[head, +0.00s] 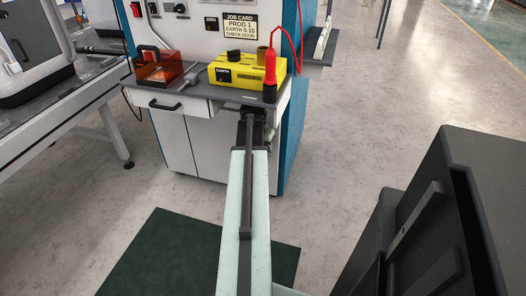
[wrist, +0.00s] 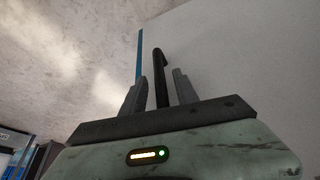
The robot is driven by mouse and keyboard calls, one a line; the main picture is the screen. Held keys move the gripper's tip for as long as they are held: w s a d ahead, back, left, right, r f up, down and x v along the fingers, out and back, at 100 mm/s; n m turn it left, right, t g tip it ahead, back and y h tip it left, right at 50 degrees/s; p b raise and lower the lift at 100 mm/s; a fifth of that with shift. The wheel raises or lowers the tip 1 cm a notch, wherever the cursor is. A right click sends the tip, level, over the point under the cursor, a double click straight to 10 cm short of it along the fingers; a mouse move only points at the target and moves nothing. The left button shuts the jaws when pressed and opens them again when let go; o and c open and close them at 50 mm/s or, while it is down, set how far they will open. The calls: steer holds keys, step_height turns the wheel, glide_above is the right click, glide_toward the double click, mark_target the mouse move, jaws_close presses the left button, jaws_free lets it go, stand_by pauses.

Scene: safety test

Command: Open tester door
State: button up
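The tester is a white cabinet (head: 213,147) with teal sides, its lower doors closed below a grey worktop. My gripper (head: 252,122) reaches to the right-hand lower door, just under the worktop edge. In the wrist view my gripper (wrist: 158,92) is open, with one finger on each side of a black bar handle (wrist: 160,70). Narrow gaps seem to show between the handle and both fingers. The pale door panel (wrist: 235,55) lies behind the handle. In the head view my arm hides the handle.
On the worktop stand an orange clear-lidded box (head: 160,68), a yellow unit (head: 236,74) and a red probe (head: 269,76) with a looping cable. A drawer with a black handle (head: 165,105) is at left.

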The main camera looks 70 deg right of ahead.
steer(key=shift+f, duration=0.1)
jaws_close()
stand_by(1.3)
